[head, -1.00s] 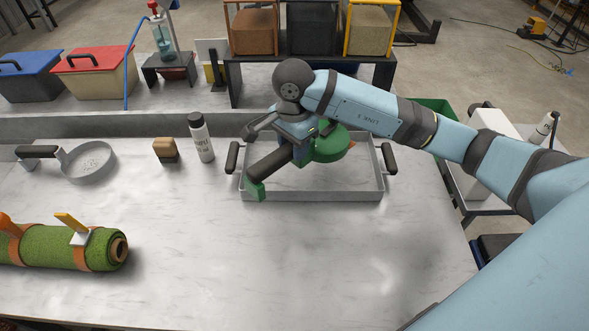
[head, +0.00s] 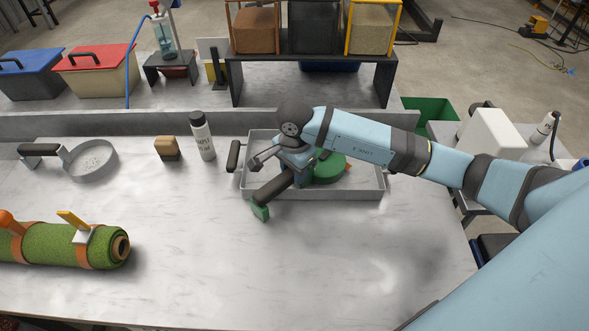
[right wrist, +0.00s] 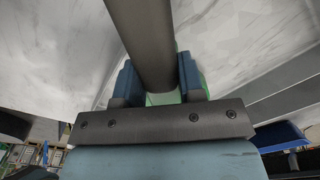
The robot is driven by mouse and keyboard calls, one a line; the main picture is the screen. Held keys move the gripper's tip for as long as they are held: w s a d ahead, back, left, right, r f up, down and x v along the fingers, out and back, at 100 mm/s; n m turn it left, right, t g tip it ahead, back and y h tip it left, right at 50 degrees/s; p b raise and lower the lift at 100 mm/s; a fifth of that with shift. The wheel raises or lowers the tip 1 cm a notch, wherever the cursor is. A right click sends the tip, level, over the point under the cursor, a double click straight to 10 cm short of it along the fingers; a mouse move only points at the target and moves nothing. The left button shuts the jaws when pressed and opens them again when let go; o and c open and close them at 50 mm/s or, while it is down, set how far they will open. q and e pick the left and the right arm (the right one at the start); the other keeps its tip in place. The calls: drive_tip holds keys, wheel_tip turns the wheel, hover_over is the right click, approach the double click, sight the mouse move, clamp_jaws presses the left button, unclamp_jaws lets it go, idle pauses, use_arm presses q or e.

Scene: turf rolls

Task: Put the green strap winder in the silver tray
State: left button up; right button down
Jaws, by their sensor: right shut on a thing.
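The green strap winder has a round green body (head: 330,168), a dark handle (head: 273,188) and a small green end piece. My right gripper (head: 301,174) is shut on it; in the right wrist view the dark handle (right wrist: 142,40) passes between the blue finger pads. The round body is over the inside of the silver tray (head: 335,194), low down. The handle slants across the tray's front left wall, and its green end shows in front of that wall. I cannot tell whether the winder touches the tray. My left gripper is out of view.
A white bottle (head: 202,138) and a tan block (head: 167,149) stand left of the tray. A round pan (head: 91,160) and a strapped turf roll (head: 60,246) lie farther left. A dark stand (head: 310,62) with bins is behind. The front bench is clear.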

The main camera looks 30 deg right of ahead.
drive_tip(key=c, duration=0.7)
unclamp_jaws()
drive_tip(key=shift+f, duration=0.1)
drive_tip(key=shift+c, duration=0.2)
wheel_tip(320, 180, up, 12)
drive_tip(key=shift+r+b, duration=0.2)
drive_tip(key=shift+b, duration=0.15)
